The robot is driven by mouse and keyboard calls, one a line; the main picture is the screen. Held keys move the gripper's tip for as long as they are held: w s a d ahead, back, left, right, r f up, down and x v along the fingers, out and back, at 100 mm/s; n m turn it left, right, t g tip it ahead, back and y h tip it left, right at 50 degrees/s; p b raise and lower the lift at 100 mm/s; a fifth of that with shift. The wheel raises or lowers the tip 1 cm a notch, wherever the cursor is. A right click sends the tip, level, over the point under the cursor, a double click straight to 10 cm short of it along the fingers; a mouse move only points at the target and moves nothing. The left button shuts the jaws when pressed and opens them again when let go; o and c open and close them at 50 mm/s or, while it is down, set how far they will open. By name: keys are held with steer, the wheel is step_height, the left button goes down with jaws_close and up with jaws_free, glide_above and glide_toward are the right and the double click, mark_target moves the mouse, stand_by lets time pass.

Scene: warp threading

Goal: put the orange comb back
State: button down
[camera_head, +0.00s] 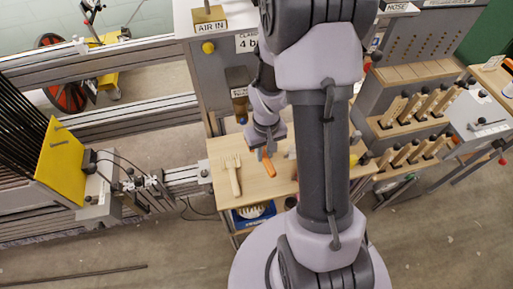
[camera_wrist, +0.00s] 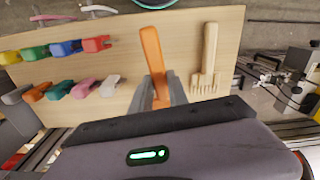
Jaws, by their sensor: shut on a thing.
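The orange comb (camera_head: 269,167) shows over the pale wooden tabletop (camera_head: 262,192) in the head view, just below my gripper (camera_head: 263,153). In the wrist view the orange comb's handle (camera_wrist: 153,52) points up the picture from between the fingers of my gripper (camera_wrist: 160,92). My gripper is shut on it. The comb's toothed end is hidden by the fingers and gripper body. I cannot tell whether the comb touches the tabletop. A plain wooden comb (camera_wrist: 209,62) lies to its right in the wrist view, apart from it; it also shows in the head view (camera_head: 233,176).
In the wrist view, two rows of coloured clips, including a red one (camera_wrist: 96,44) and a pink one (camera_wrist: 84,88), lie left. In the head view, a blue tray (camera_head: 238,221) with a white toothed piece sits below the tabletop's front edge. A yellow plate (camera_head: 58,158) stands left.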

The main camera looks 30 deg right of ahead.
mark_target(267, 163)
step_height(267, 163, down, 8)
steer(key=b, duration=0.6)
steer(key=shift+f, duration=0.2)
steer(key=shift+f+b, duration=0.45)
steer(key=shift+b, duration=0.15)
steer(key=c, duration=0.8)
jaws_free()
steer(key=shift+r, duration=0.1)
steer(key=s+r+p, duration=0.1)
steer(key=r+p, duration=0.1)
steer(key=r, duration=0.1)
steer(key=s+r+p, duration=0.1)
steer(key=r+p, duration=0.1)
steer(key=r, duration=0.1)
steer(key=s+a+r+p, duration=0.1)
steer(key=r+p, duration=0.1)
steer(key=r, duration=0.1)
steer(key=shift+p, duration=0.4)
steer(key=shift+w, duration=0.1)
